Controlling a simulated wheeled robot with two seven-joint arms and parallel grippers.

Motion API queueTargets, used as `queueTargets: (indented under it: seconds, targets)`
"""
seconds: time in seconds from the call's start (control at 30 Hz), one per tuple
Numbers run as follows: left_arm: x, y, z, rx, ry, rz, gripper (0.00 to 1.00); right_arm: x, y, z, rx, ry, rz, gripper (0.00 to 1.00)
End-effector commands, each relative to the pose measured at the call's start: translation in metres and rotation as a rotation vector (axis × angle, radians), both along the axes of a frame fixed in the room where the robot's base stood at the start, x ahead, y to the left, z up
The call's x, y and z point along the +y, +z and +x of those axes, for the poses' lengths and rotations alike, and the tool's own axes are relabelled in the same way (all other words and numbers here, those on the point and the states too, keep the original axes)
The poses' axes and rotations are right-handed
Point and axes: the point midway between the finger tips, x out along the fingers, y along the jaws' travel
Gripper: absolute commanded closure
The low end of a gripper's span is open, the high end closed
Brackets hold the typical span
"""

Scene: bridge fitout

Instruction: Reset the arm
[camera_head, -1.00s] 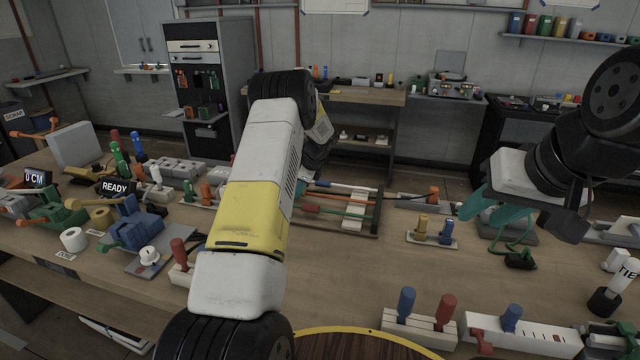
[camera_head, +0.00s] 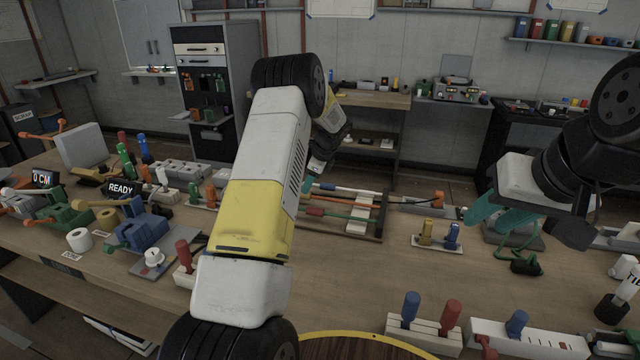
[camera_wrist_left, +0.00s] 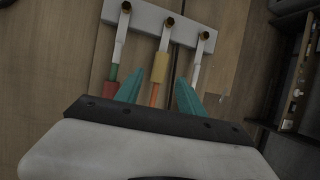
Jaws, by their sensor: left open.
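My left arm rises through the middle of the head view. Its gripper (camera_head: 315,178) is partly hidden behind the forearm, near a frame of coloured rods (camera_head: 372,216) on the workbench. In the left wrist view its teal fingers (camera_wrist_left: 160,84) stand apart. A rod with a yellow and orange section (camera_wrist_left: 160,72) shows between them; I cannot tell whether they touch it. A green and red rod (camera_wrist_left: 113,75) lies left of the fingers. A pale bar with brass pins (camera_wrist_left: 150,18) joins the rods. My right gripper (camera_head: 492,212) hangs at the right with its teal fingers apart and nothing visible between them.
The wooden workbench (camera_head: 350,275) is crowded at left with a blue clamp-like device (camera_head: 145,228), a READY sign (camera_head: 121,189) and a white roll (camera_head: 79,240). Coloured-handled blocks (camera_head: 425,328) stand at the front right. A yellow and blue peg stand (camera_head: 438,240) is near my right gripper.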

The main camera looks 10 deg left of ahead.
Motion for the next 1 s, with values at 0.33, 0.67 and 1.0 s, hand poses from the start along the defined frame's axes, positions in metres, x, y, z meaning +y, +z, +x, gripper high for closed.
queueTargets:
  seconds: [0.33,0.67,1.0]
  targets:
    - [-0.009,0.02,-0.004,0.001,0.0,-0.001,0.54,0.0,0.0,0.0,0.0,0.0,0.0,0.64]
    - [-0.01,0.037,-0.011,-0.024,0.036,-0.024,0.54,0.0,0.0,0.0,0.0,0.0,0.0,0.64]
    - [-0.032,0.149,-0.092,-0.196,0.354,-0.249,0.54,0.0,0.0,0.0,0.0,0.0,0.0,0.64]
